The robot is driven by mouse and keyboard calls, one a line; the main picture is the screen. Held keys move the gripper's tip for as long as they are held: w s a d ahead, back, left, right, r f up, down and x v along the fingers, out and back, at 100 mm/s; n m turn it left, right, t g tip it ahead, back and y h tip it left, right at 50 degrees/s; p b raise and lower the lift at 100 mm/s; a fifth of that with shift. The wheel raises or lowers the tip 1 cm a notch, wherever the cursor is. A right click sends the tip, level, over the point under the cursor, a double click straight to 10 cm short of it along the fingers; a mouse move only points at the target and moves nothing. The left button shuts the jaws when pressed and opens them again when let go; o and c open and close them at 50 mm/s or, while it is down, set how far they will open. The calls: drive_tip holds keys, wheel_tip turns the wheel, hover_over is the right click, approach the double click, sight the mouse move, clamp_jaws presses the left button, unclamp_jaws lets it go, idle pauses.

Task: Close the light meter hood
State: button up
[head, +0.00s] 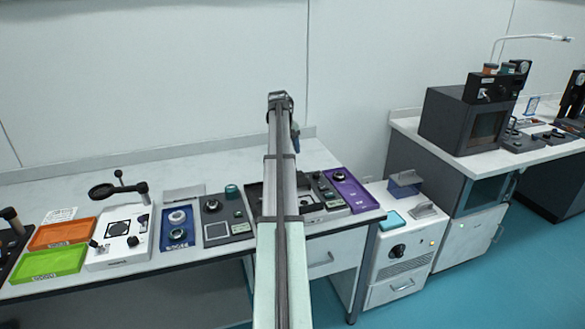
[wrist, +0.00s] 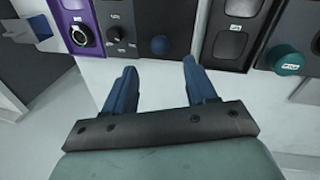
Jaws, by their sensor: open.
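I cannot tell for certain which device is the light meter. A raised blue-grey flap (head: 404,188) stands on the white cabinet at the right in the head view; a similar blue flap (wrist: 40,27) shows at the top left of the wrist view. Whether it is the hood is unclear. My gripper (wrist: 158,65) is open and empty, its two blue fingers apart over the pale bench top, beside the panels. In the head view my arm hides most of the gripper; only a blue part (head: 295,138) shows beside the arm.
A purple panel (head: 352,190) lies at the bench's right end, with a knobbed panel (wrist: 120,35) beside it. A teal knob (wrist: 286,62) shows right in the wrist view. Orange (head: 62,233) and green (head: 52,262) trays lie left. The bench's back strip is mostly clear.

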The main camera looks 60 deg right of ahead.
drive_tip(key=f, duration=0.2)
drive_tip(key=d+f, duration=0.1)
drive_tip(key=f, duration=0.5)
drive_tip(key=shift+s+d, duration=0.15)
drive_tip(key=shift+s, duration=0.25)
drive_tip(key=shift+c, duration=0.5)
clamp_jaws()
